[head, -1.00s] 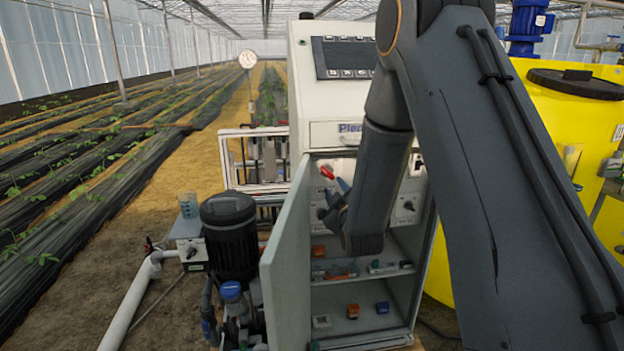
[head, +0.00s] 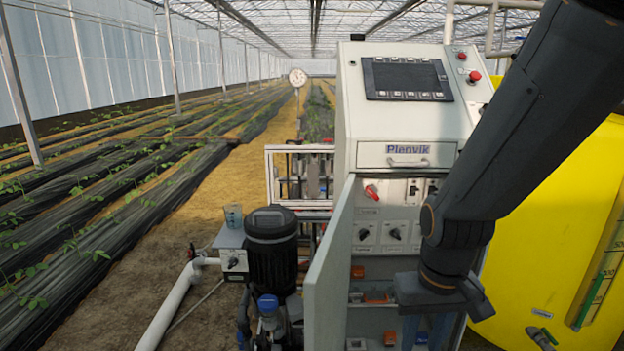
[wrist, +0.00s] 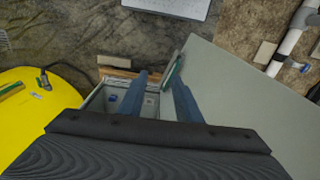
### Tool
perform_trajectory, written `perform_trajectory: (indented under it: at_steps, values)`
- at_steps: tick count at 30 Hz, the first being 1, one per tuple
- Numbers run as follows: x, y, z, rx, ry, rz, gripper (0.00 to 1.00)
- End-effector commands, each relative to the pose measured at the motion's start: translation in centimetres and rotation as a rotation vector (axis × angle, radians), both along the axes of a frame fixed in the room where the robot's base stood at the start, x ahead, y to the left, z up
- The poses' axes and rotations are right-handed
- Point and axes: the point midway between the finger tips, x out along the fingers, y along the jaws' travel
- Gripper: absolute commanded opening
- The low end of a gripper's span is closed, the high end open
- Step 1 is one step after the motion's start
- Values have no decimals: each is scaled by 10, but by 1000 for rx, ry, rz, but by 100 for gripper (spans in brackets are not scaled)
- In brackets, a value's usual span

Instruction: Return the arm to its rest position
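My arm comes in from the upper right of the head view and bends down at the wrist. My gripper (head: 425,332) hangs pointing down in front of the right side of the open cabinet (head: 400,153). Its lower end is near the bottom edge of the picture. In the wrist view two blue-grey fingers (wrist: 160,82) stand apart, with nothing seen held between them. The gripper hides part of the cabinet's lower shelves.
The cabinet door (head: 328,270) stands open to the left of my gripper; it also shows in the wrist view (wrist: 250,110). A black pump (head: 271,250) stands left of the door. A yellow tank (head: 560,220) is close on the right.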

Motion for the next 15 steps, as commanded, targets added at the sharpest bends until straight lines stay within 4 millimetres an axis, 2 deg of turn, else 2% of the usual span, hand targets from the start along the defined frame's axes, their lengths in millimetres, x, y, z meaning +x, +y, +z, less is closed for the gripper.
perform_trajectory:
  at_steps: [3,5,15]
  values:
    - [-19,1,3,2,50,-26,31]
    - [-23,1,3,2,61,-31,31]
    - [-23,1,3,2,62,-31,31]
